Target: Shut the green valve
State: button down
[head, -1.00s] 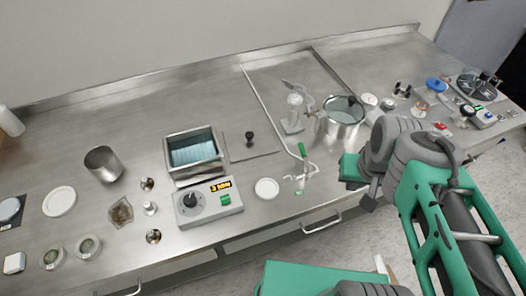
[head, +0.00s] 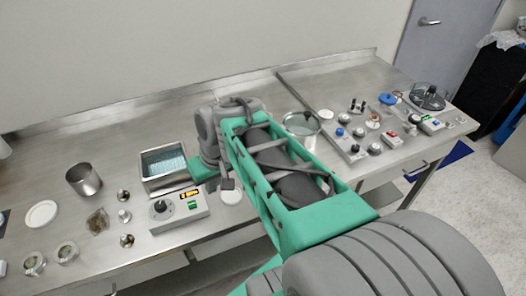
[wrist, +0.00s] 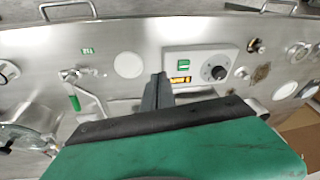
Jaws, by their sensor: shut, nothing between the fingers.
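The green valve shows in the wrist view as a green lever handle (wrist: 75,103) on pale tubing, left of my fingers. A small green tag (wrist: 88,50) lies on the bench near it. In the head view my arm hides the valve. My gripper (wrist: 158,92) is shut and empty, with its dark fingers above the bench between the valve and the control box. The fingers are apart from the handle. In the head view my gripper (head: 226,183) is beside the control box's right end.
The control box (head: 179,209) with a dial and lit display stands by the water bath (head: 163,163). A white disc (wrist: 128,65) lies near my fingers. A glass-lidded pot (head: 303,126) stands on the valve's side. Drawer handles (wrist: 68,8) line the bench front.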

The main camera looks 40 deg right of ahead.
jog(key=w+d+r+m+y+p, duration=0.1)
jog(key=w+d+r+m+p, duration=0.15)
jog(key=d, duration=0.95)
jog(key=s+d+r+m+t+p, duration=0.15)
jog(key=s+d, duration=0.25)
jog(key=d, duration=0.4)
jog(key=s+d+r+t+p, duration=0.1)
jog(key=s+d+t, duration=0.1)
jog(key=s+d, duration=0.45)
jog(key=shift+g+y, duration=0.25)
jog(key=shift+y, duration=0.25)
jog(key=x, duration=0.3)
jog(key=w+d+x, duration=0.1)
jog(key=x, duration=0.3)
jog(key=p+x, duration=0.1)
jog(key=x, duration=0.2)
jog(key=shift+w+d+r, duration=0.15)
jog(key=shift+w, duration=0.2)
jog(key=w+a, duration=0.1)
jog(key=w+a+f+p, duration=0.1)
jog(key=a, duration=0.1)
jog(key=shift+n, duration=0.3)
jog(key=shift+w+a+f, duration=0.1)
jog(key=shift+a+f, duration=0.15)
jog(key=shift+f, duration=0.05)
